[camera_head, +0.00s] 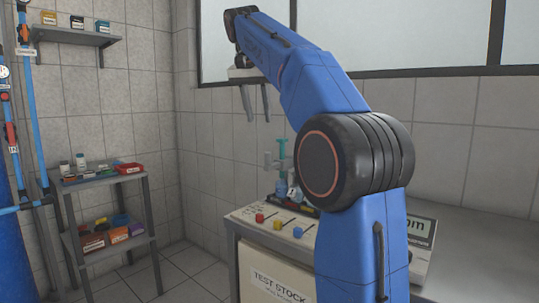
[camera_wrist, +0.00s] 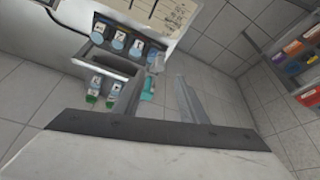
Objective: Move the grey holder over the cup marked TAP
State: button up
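My gripper (camera_head: 258,118) hangs in the air with its two fingers pointing down and apart, and nothing shows between them. Its fingers also show in the wrist view (camera_wrist: 161,80). A small light grey block (camera_head: 268,160), perhaps the grey holder, is beside a teal upright piece (camera_head: 282,149) at the back of the bench, below and right of my gripper. The grey block (camera_wrist: 156,62) and teal piece (camera_wrist: 148,86) appear near the fingertips in the wrist view. A row of several labelled cups (camera_wrist: 118,41) stands close by. I cannot read which is marked TAP.
The bench front (camera_head: 276,285) reads TEST STOCK, with red, yellow and blue knobs (camera_head: 279,225) on top. My arm hides much of the bench. A shelf rack (camera_head: 104,178) with coloured bins stands at the left. A wall shelf (camera_head: 76,33) is above it.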

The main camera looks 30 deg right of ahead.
aim_at(268, 154)
jog(key=shift+m, duration=0.4)
jog(key=x, duration=0.5)
jog(key=w+d+x, duration=0.1)
jog(key=x, duration=0.5)
jog(key=r+x, duration=0.1)
jog(key=x, duration=0.5)
jog(key=shift+w+d, duration=0.25)
jog(key=shift+d, duration=0.15)
grip_shut()
